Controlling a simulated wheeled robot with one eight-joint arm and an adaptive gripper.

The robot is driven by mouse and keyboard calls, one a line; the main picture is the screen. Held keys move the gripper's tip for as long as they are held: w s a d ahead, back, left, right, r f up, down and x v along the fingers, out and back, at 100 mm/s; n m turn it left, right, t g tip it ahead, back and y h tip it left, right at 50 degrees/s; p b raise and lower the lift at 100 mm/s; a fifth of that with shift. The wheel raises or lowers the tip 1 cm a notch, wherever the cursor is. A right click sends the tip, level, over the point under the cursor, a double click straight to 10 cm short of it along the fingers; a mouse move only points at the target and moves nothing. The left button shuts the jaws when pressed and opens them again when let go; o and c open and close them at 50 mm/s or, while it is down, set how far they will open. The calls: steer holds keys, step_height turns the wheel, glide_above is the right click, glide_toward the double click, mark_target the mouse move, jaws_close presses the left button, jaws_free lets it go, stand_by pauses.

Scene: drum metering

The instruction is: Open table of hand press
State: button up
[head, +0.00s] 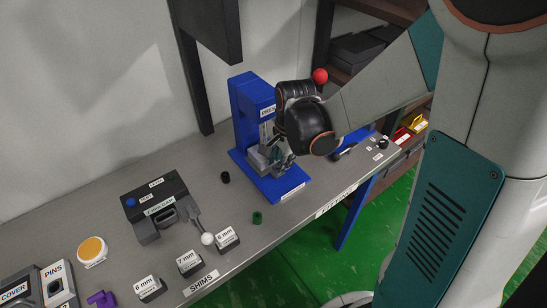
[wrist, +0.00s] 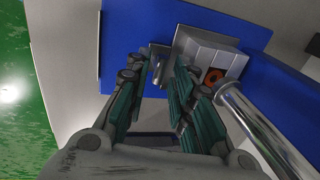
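The blue hand press (head: 246,104) stands on the grey workbench, with a lever ending in a red ball (head: 320,75). My gripper (head: 271,157) is low at the front of the press, partly hiding its table area. In the wrist view my gripper (wrist: 157,78) is open, its teal-padded fingers apart. A small grey metal handle or stub (wrist: 158,54) lies between and just beyond the fingertips; contact cannot be told. A grey metal block (wrist: 210,50) with an orange ring (wrist: 213,76) sits beside the right finger on the blue base (wrist: 135,20).
A shiny metal rod (wrist: 262,128) runs close to the right finger. A dark device (head: 155,205), shim blocks (head: 188,263) and small black and green cylinders (head: 257,217) stand left and in front of the press. Shelves stand behind right.

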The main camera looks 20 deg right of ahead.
steer(key=shift+w+f, duration=0.15)
steer(key=shift+f, duration=0.7)
jaws_close()
steer(key=s+d, duration=0.1)
steer(key=s, duration=0.2)
steer(key=s+d, duration=0.1)
steer(key=s, duration=0.5)
steer(key=shift+d, duration=0.4)
steer(key=shift+w, duration=0.1)
jaws_free()
